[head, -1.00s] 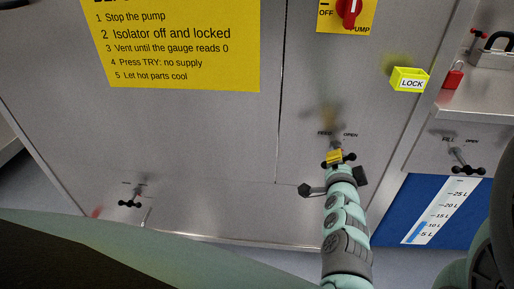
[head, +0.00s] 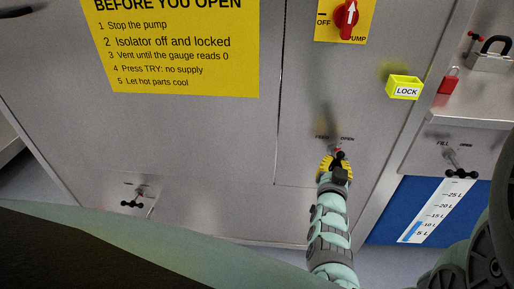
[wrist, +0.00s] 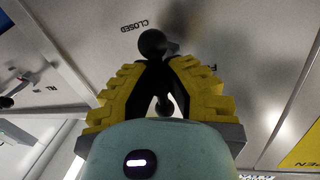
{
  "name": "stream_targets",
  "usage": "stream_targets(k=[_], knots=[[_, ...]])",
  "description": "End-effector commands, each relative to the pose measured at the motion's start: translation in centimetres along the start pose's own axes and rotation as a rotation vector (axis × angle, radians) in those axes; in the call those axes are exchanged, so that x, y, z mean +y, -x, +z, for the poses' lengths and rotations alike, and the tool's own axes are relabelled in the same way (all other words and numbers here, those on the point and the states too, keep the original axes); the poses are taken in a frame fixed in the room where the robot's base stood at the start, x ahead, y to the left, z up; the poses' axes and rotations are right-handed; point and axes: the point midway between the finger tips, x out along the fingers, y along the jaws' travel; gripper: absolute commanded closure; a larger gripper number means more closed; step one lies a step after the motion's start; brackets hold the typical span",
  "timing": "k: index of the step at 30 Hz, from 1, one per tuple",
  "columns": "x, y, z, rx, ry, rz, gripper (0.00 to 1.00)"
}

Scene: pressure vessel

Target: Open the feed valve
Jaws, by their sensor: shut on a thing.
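The feed valve handle (head: 340,154) is a small black bar with ball ends on the steel panel, under the labels FEED and OPEN. One black ball end (wrist: 152,42) sticks out past the fingertips, near the upside-down label CLOSED (wrist: 131,26). Another rounded dark part shows between the fingers.
A red pump switch (head: 347,18) and a yellow LOCK box (head: 404,87) are above. The FILL valve (head: 459,163) is at right, above a blue level scale (head: 436,208). Another black handle (head: 133,200) is low at left. A yellow instruction sign (head: 177,47) is upper left.

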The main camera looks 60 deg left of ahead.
Motion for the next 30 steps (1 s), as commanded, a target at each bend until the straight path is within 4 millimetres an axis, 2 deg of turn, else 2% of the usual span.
stream_targets(k=[10, 27, 28, 30], knots=[[0.07, -0.01, 0.01, 0.029, 0.14, 0.002, 1.0], [0.1, -0.03, -0.04, 0.034, 0.166, 0.002, 1.0], [0.1, -0.03, -0.06, 0.035, 0.166, 0.002, 0.85], [0.09, -0.02, -0.04, 0.034, 0.165, 0.002, 0.78]])
